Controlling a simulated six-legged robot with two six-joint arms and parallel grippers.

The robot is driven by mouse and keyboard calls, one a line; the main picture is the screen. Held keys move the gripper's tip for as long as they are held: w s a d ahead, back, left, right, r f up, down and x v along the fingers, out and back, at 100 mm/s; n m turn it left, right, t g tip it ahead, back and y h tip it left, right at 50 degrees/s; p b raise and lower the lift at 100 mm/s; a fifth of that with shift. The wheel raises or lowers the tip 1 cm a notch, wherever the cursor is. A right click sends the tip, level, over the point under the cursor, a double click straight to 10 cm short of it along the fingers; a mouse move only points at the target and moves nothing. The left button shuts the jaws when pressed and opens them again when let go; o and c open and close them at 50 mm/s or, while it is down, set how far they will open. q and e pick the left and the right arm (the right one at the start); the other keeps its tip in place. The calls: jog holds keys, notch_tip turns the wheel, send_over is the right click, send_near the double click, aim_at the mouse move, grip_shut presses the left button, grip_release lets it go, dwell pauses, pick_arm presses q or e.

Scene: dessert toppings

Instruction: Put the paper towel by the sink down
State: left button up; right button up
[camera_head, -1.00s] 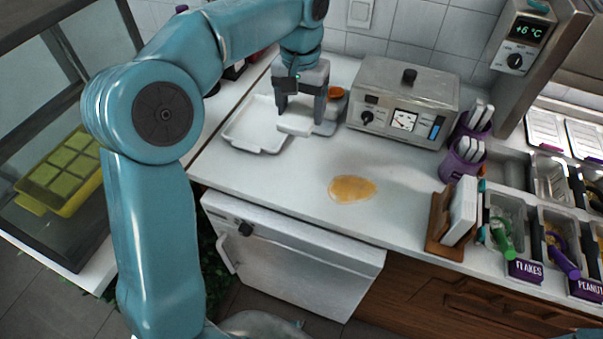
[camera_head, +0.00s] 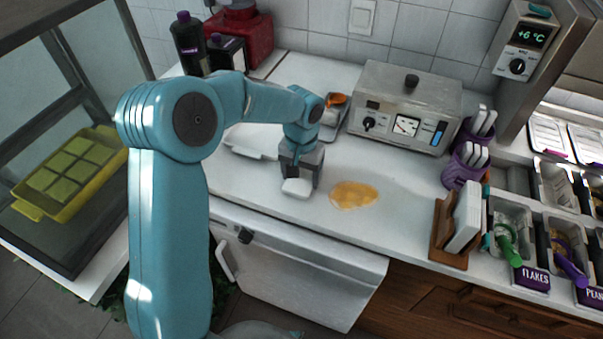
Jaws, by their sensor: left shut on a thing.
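My left gripper (camera_head: 299,180) points down over the counter and is shut on the paper towel (camera_head: 296,188), a small white folded pad. The pad is just left of an orange-brown spill (camera_head: 354,194) and apart from it in the picture. I cannot tell whether the pad touches the counter. No sink can be made out. My right gripper is not in view.
A white tray (camera_head: 250,152) lies behind my left arm. A steel appliance (camera_head: 406,104) stands at the back. A wooden holder with white napkins (camera_head: 465,216), purple cups (camera_head: 466,160) and topping bins (camera_head: 511,213) are on the right. The counter around the spill is clear.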

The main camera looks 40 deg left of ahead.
pick_arm(q)
jog(key=shift+s+r, duration=0.15)
jog(key=shift+f, duration=0.3)
jog(key=o, duration=1.1)
jog(key=shift+r, duration=0.1)
